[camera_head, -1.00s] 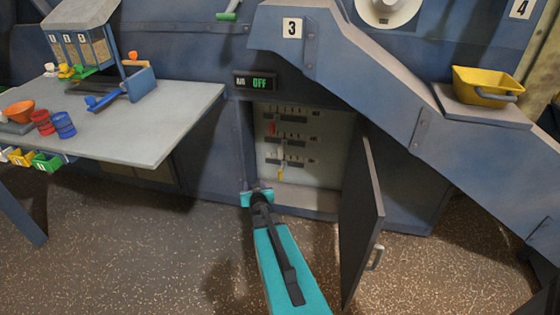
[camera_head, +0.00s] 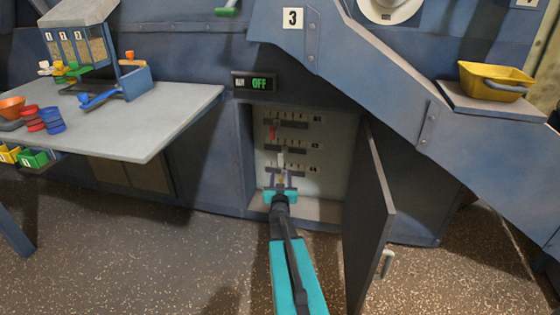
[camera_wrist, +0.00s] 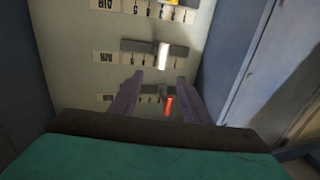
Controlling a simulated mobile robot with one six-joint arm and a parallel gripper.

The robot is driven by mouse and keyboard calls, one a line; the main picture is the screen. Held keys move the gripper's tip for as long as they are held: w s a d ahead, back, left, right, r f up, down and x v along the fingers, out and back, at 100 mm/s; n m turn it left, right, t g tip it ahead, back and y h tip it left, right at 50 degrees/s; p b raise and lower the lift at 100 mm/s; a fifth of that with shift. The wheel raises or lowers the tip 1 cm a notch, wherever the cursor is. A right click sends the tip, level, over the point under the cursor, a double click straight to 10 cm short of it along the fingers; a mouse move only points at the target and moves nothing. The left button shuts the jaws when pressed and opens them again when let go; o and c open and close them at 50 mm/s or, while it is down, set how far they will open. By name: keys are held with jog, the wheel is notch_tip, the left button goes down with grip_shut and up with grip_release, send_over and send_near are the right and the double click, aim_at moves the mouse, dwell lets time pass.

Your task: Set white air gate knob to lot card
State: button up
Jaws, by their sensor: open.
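The white air gate knob (camera_head: 281,159) is on the middle slotted row inside the open cabinet. In the wrist view the white knob (camera_wrist: 163,56) stands just beyond the fingertips, on a dark slotted bar with numbers beside it. My gripper (camera_head: 280,177) is open and empty in the cabinet opening, at the height of the lowest row. In the wrist view my gripper (camera_wrist: 160,76) shows two purple fingers spread apart, not touching the white knob. No lot card can be made out.
A red knob (camera_head: 272,132) is on the top row; a yellow knob (camera_wrist: 172,3) shows at the wrist view's edge. The open cabinet door (camera_head: 372,225) stands to the right. A table (camera_head: 150,125) stands left.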

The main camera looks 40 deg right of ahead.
aim_at(281, 159)
jog(key=shift+b+x, duration=2)
jog(key=shift+x, duration=4.9)
jog(key=shift+a, duration=0.1)
grip_shut()
